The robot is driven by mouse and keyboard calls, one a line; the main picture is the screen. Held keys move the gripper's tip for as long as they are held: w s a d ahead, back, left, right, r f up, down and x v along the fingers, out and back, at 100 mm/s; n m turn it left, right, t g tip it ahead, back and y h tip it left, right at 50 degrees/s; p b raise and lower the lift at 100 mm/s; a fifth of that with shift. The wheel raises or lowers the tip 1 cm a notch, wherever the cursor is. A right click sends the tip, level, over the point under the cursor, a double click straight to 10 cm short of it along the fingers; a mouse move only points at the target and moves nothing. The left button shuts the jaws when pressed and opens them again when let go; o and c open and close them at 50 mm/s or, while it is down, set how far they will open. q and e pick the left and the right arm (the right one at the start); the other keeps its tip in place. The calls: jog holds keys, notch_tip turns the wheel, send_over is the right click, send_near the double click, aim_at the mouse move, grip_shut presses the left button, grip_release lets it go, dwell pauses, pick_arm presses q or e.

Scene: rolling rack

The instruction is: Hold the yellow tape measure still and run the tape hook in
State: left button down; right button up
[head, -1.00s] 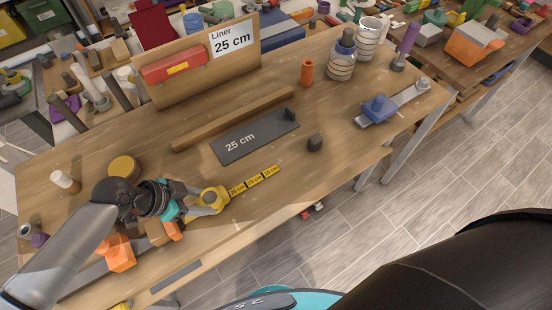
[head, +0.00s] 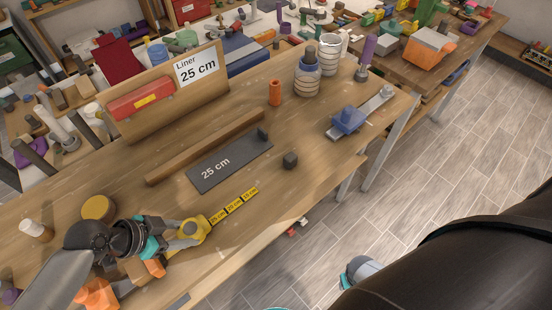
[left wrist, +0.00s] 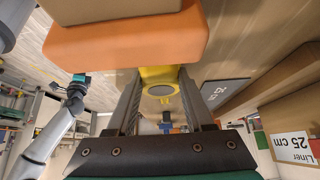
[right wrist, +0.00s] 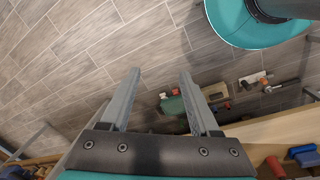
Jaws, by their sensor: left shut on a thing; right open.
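The yellow tape measure (head: 203,226) lies on the wooden bench, toward its front edge. Its yellow tape (head: 234,205) is out and runs up and right over the bench, with "25 cm" marks. The hook at its far end is too small to make out. My left gripper (head: 187,230) is shut on the tape measure; its two fingers flank the yellow case (left wrist: 160,78) in the left wrist view. My right gripper (right wrist: 160,78) is open and empty, over the floor away from the tape. In the head view my black right arm shows at lower right.
A dark "25 cm" plate (head: 228,161) and a wooden strip (head: 206,147) lie behind the tape. An orange block (left wrist: 125,40) is near my left gripper.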

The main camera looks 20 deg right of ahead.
jog(key=w+d+r+m+g+y, duration=0.2)
jog(key=w+d+r+m, duration=1.65)
jog(key=r, duration=0.25)
jog(key=w+d+r+t, duration=0.1)
jog(key=w+r+t, duration=0.1)
jog(key=w+r, duration=0.3)
jog(key=w+d+r+t, duration=0.1)
jog(key=w+r+t, duration=0.1)
jog(key=w+r, duration=0.3)
jog(key=w+d+r+t, duration=0.2)
jog(key=w+r, duration=0.3)
jog(key=w, duration=0.4)
jog(key=shift+w+m+t+y, duration=0.1)
jog(key=shift+m+t+y, duration=0.2)
jog(key=shift+t, duration=0.3)
jog(key=w+r+t, duration=0.2)
jog(key=w+r, duration=0.4)
jog(key=n+g+y, duration=0.2)
jog(key=n+g, duration=0.5)
jog(key=g, duration=0.1)
send_over(291, 156)
jog(key=d, duration=0.3)
notch_tip(291, 156, down, 4)
jog(key=f, duration=0.1)
jog(key=x, duration=0.6)
jog(key=w+x, duration=0.1)
jog(key=x, duration=0.3)
